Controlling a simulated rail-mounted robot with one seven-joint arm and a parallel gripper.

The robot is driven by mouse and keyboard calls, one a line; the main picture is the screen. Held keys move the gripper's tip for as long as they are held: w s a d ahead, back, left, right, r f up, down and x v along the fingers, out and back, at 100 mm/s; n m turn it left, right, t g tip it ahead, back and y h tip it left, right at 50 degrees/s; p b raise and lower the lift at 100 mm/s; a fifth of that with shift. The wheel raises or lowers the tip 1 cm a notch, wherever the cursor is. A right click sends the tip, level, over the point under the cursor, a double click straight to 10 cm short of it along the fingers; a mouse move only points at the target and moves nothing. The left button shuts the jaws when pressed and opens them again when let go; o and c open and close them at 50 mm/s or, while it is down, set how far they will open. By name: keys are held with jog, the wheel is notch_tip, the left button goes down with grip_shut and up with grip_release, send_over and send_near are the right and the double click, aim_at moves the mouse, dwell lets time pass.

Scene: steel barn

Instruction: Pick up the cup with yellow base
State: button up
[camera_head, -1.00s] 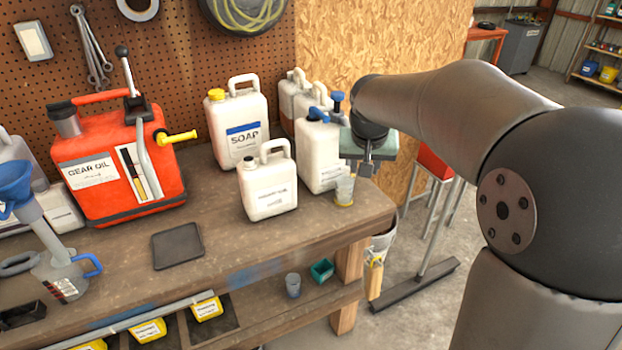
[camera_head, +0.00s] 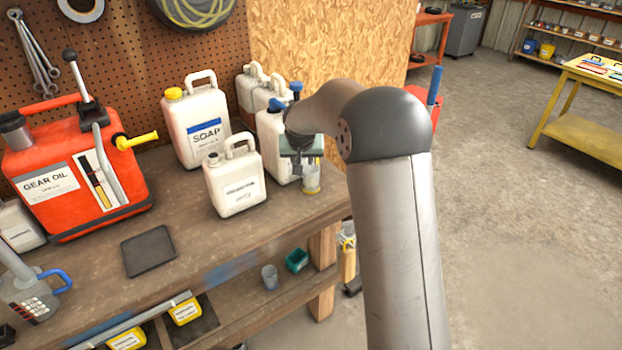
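The small clear cup with a yellow base (camera_head: 311,182) stands upright near the right front corner of the wooden workbench (camera_head: 215,235). My gripper (camera_head: 304,167) points down right at the cup, with its grey-green body just above the cup's rim. The fingers are small and partly merge with the cup and the white jug behind, so I cannot tell how far apart they are or whether they touch the cup.
White jugs (camera_head: 270,140) stand close behind the cup. A smaller white jug (camera_head: 235,185) is to its left. A clear cup (camera_head: 270,277) and a teal bin (camera_head: 297,260) sit on the lower shelf. The black tray (camera_head: 149,251) lies flat at left.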

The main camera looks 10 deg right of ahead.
aim_at(311, 178)
jog(key=shift+p+x, duration=0.9)
jog(key=shift+x, duration=1.8)
jog(key=shift+d, duration=0.1)
grip_shut()
